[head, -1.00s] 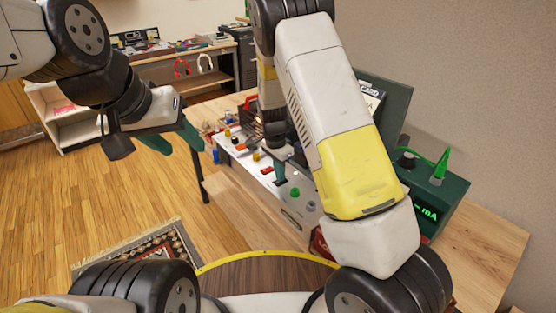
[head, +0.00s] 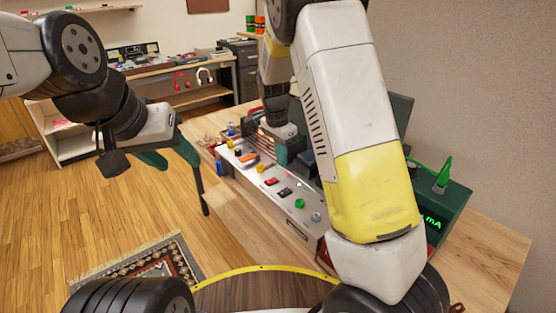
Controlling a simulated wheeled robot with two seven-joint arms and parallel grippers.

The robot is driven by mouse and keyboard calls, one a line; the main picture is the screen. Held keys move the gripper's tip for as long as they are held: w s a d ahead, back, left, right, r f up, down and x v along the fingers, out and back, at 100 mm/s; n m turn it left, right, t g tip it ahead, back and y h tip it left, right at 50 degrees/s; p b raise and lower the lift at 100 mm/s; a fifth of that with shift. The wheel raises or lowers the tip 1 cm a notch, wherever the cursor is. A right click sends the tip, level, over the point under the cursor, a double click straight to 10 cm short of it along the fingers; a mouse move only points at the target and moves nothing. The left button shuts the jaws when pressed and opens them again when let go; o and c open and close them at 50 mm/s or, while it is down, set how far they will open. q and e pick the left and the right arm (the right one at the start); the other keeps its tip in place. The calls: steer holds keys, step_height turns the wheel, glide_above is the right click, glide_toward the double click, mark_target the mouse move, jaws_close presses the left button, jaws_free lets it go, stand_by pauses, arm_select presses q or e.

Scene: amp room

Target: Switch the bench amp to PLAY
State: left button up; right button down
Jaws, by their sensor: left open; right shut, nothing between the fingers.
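The bench amp's silver panel (head: 268,204) lies on the wooden bench and carries a row of controls. They include a red rocker switch (head: 271,182), a dark rocker switch (head: 285,191), a yellow knob (head: 260,168), a green knob (head: 300,203) and a grey knob (head: 316,216). The labels and switch positions are too small to read. My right gripper (head: 283,157) is shut, pointing down over the rear of the panel, apart from the rocker switches. My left gripper (head: 180,174) is open and empty, left of the bench over the floor.
A dark green meter (head: 440,210) with a lit mA display and a green lead stands at the bench's right. My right arm hides part of the bench behind the panel. Bare wood (head: 235,205) lies in front of the panel. Shelves stand at the back left.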

mark_target(288, 189)
step_height(288, 189, up, 3)
steer(key=shift+s+a+f, duration=0.1)
steer(key=shift+a+f, duration=0.05)
stand_by(0.3)
steer(key=shift+w+d, duration=0.3)
steer(key=shift+d, duration=0.25)
steer(key=f, duration=0.4)
steer(key=d+f, duration=0.1)
steer(key=f, duration=0.4)
steer(key=w+f, duration=0.1)
steer(key=f, duration=0.4)
steer(key=shift+d, duration=0.2)
steer(key=shift+d, duration=0.1)
